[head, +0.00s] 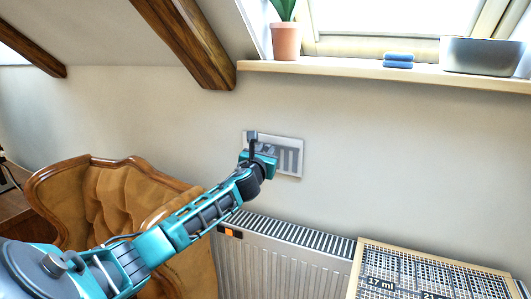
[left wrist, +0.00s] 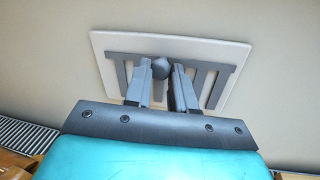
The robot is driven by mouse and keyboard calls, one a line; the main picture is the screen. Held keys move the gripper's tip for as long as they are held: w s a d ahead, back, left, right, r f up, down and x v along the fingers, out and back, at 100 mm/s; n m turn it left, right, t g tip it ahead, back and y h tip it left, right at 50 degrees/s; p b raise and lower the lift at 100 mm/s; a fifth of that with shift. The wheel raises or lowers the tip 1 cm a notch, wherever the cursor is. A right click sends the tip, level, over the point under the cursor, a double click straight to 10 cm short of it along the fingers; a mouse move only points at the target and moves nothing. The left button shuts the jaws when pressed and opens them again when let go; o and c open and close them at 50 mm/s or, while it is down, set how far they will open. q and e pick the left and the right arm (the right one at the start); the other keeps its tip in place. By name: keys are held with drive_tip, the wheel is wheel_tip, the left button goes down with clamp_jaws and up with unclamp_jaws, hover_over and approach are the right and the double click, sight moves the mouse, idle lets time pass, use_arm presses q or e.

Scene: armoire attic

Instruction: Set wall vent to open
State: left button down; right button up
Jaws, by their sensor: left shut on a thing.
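The wall vent (head: 291,159) is a pale plate with grey slats on the wall below the window shelf. A round dark knob (left wrist: 160,68) stands out from the vent's slider plate. My left gripper (head: 256,148) is at the left part of the vent. In the left wrist view its two fingers (left wrist: 161,85) are on either side of the knob and shut on it. The gripper hides part of the vent in the head view. My right gripper is not in view.
A white radiator (head: 285,258) stands on the wall below the vent. A tan tufted armchair (head: 110,205) is at the left, beneath my left arm. A gridded crate (head: 430,270) is at the lower right. The window shelf (head: 340,69) holds a potted plant, blue cloths and a grey bin.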

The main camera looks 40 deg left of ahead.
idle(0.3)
use_arm(q)
drive_tip(key=shift+s+a+r+p, duration=0.2)
drive_tip(key=shift+a+p, duration=0.25)
drive_tip(key=shift+a, duration=0.15)
drive_tip(key=shift+s+a+f, duration=0.1)
drive_tip(key=shift+a+f, duration=0.05)
drive_tip(key=shift+a, duration=0.1)
drive_tip(key=c, duration=0.9)
unclamp_jaws()
drive_tip(key=shift+a, duration=0.1)
drive_tip(key=shift+c, duration=0.2)
drive_tip(key=shift+s, duration=0.1)
drive_tip(key=v, duration=1.2)
drive_tip(key=shift+s+d+p, duration=0.25)
drive_tip(key=shift+s+p, duration=0.1)
drive_tip(key=shift+p, duration=0.05)
drive_tip(key=shift+f, duration=0.15)
